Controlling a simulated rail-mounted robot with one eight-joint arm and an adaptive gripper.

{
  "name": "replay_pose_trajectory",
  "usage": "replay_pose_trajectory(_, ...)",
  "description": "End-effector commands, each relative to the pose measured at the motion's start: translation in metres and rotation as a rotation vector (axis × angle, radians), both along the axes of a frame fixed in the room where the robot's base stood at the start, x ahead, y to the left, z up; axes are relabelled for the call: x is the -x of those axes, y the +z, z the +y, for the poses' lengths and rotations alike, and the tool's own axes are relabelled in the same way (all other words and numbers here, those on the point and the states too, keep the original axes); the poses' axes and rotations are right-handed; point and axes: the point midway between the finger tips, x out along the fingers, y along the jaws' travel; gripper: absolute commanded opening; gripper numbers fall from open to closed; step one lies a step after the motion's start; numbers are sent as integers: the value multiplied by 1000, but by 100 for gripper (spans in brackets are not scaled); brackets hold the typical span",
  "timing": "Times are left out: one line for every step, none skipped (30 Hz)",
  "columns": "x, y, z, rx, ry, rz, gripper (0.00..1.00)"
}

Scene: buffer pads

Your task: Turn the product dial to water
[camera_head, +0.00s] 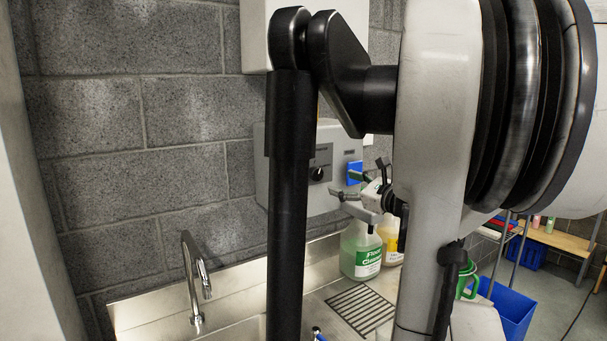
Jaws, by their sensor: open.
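The product dial (317,174) is a small black knob with a light mark, on the front of a grey dispenser box (325,202) fixed to the block wall. The mark's exact setting and the label's words are too small to read. My gripper (343,186) is open, with its fingers pointing left toward the box front. It appears just right of the dial, with nothing seen between its fingers. I cannot tell whether a finger touches the box. My dark arm link hides part of the box left of the dial.
A blue panel (354,172) sits on the box right of the dial. Below stand a green cleaner bottle (361,250) and a yellowish bottle (390,243) on the steel sink counter. A chrome tap (193,275) rises at left. A blue bin (511,308) is at lower right.

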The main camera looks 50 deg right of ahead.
Motion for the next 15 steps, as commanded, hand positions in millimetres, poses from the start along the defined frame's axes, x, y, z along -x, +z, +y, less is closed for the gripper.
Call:
replay_pose_trajectory(-10,1,-2,0,3,0,55)
replay_pose_trajectory(-15,1,-3,0,4,1,55)
replay_pose_trajectory(-22,2,-5,0,4,1,55)
replay_pose_trajectory(-28,2,-7,0,4,1,55)
replay_pose_trajectory(-33,2,-8,0,4,0,55)
replay_pose_trajectory(-41,2,-10,0,4,1,55)
replay_pose_trajectory(-46,2,-12,0,4,1,55)
replay_pose_trajectory(-51,2,-13,0,4,0,55)
replay_pose_trajectory(-59,2,-15,0,4,1,55)
replay_pose_trajectory(-64,2,-16,0,3,0,55)
replay_pose_trajectory(-69,2,-18,0,4,1,55)
replay_pose_trajectory(-76,2,-20,0,4,1,55)
replay_pose_trajectory(-81,2,-21,0,3,0,55)
replay_pose_trajectory(-85,2,-23,0,3,0,55)
replay_pose_trajectory(-91,1,-24,0,3,0,55)
